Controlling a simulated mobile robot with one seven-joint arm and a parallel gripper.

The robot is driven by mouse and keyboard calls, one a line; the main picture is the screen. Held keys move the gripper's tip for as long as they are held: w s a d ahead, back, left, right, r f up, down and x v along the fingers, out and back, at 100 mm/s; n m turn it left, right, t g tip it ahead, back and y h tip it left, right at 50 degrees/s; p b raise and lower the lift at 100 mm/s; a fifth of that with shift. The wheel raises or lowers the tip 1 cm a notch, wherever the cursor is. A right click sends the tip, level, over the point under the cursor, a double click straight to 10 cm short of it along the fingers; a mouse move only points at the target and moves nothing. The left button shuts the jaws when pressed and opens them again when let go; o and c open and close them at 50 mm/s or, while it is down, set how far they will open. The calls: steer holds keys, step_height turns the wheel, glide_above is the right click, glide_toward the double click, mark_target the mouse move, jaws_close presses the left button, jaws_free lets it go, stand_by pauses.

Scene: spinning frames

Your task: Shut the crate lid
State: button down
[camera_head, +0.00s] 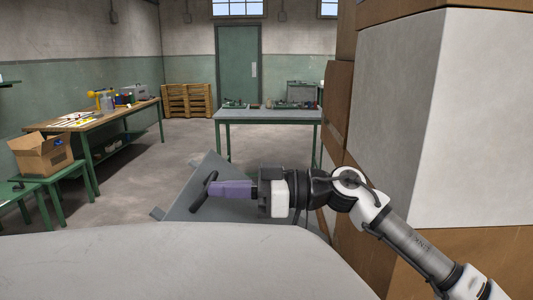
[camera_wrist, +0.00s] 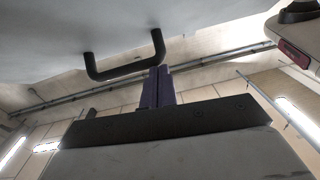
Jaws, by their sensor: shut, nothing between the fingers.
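The crate lid (camera_head: 211,168) is a flat grey panel that slants in front of me in the head view, partly behind my arm. A black bar handle (camera_head: 203,193) stands out at its left part. In the wrist view the handle (camera_wrist: 125,70) sits on the lid's pale face (camera_wrist: 60,30). My gripper (camera_head: 212,189) has purple fingers, shut and empty, pointing left at the handle. In the wrist view the fingertips (camera_wrist: 157,69) are close to the handle's right end; I cannot tell whether they touch. The crate's body is not clearly visible.
Stacked cardboard boxes (camera_head: 336,103) and a large pale block (camera_head: 400,110) stand close on the right, beside my arm. A green-legged table (camera_head: 268,116) is behind the lid. A workbench (camera_head: 95,122) and an open carton (camera_head: 40,155) stand left. The floor between is clear.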

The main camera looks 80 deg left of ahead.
steer(key=s+a+f+t+b, duration=0.1)
steer(key=s+f, duration=0.3)
steer(key=f, duration=0.4)
steer(key=s+a+f+t+h+b, duration=0.1)
steer(key=s+f+t, duration=0.1)
steer(key=s+f, duration=0.3)
steer(key=s+a+f+t+b, duration=0.2)
steer(key=s+f, duration=0.2)
steer(key=f, duration=0.7)
steer(key=shift+s, duration=0.4)
steer(key=shift+d+f, duration=0.1)
